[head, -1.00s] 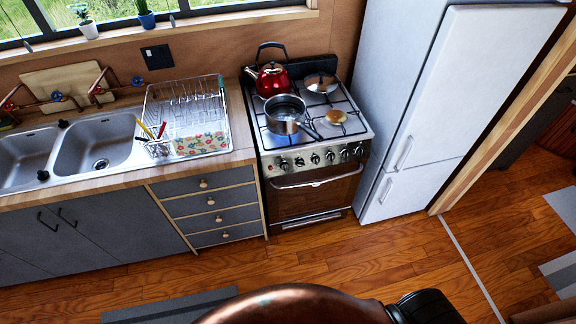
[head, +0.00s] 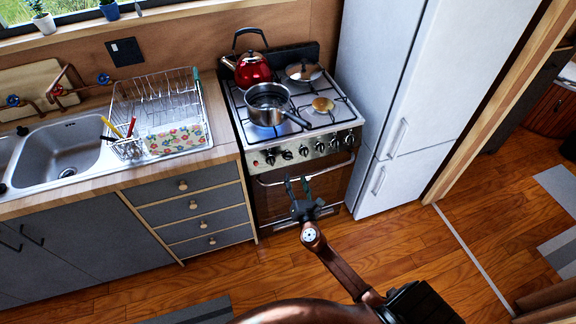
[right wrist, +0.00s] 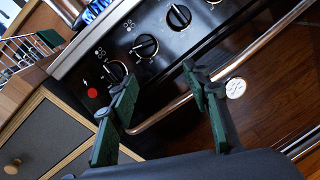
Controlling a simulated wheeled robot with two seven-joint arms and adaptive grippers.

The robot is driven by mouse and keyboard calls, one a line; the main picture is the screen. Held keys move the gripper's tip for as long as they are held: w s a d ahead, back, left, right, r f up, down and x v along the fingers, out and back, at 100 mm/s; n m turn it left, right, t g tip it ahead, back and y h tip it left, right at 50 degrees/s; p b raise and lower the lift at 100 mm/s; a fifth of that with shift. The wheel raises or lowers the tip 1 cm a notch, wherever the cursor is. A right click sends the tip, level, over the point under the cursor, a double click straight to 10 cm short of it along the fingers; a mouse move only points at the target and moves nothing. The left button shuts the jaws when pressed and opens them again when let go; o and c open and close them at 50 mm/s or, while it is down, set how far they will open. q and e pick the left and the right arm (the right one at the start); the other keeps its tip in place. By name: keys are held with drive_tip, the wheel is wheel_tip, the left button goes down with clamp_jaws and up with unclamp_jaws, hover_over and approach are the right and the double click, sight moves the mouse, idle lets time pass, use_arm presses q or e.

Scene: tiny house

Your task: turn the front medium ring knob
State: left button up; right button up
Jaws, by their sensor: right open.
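The stove (head: 290,150) stands between the counter and the fridge, with a row of several black knobs on its front panel. In the right wrist view three knobs show: one near the left finger (right wrist: 116,72), one in the middle (right wrist: 145,46) and one at the top (right wrist: 179,15). I cannot tell from the small markings which is the front medium ring knob. My right gripper (head: 296,183) is open and empty in front of the stove, below the knob row. In the right wrist view its fingers (right wrist: 160,80) are spread, apart from the knobs. My left gripper is out of view.
The oven handle (head: 300,172) runs below the knobs. The fridge (head: 420,90) stands right, drawers (head: 190,205) left. The floor in front is clear.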

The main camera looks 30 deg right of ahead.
sight(289, 159)
drive_tip(key=shift+n+t, duration=0.4)
drive_tip(key=shift+n, duration=0.1)
drive_tip(key=w, duration=0.2)
drive_tip(key=w+d+r, duration=0.1)
drive_tip(key=w, duration=0.2)
drive_tip(key=w+d+r+b, duration=0.1)
drive_tip(key=w, duration=0.1)
drive_tip(key=shift+w+r, duration=0.2)
drive_tip(key=shift+w, duration=0.1)
drive_tip(key=shift+w+d, duration=0.1)
drive_tip(key=shift+w, duration=0.1)
drive_tip(key=shift+c, duration=0.7)
drive_tip(key=c, duration=1)
use_arm(q)
drive_tip(key=shift+s+a+f, duration=0.1)
drive_tip(key=shift+s+f, duration=0.2)
drive_tip(key=shift+f, duration=0.3)
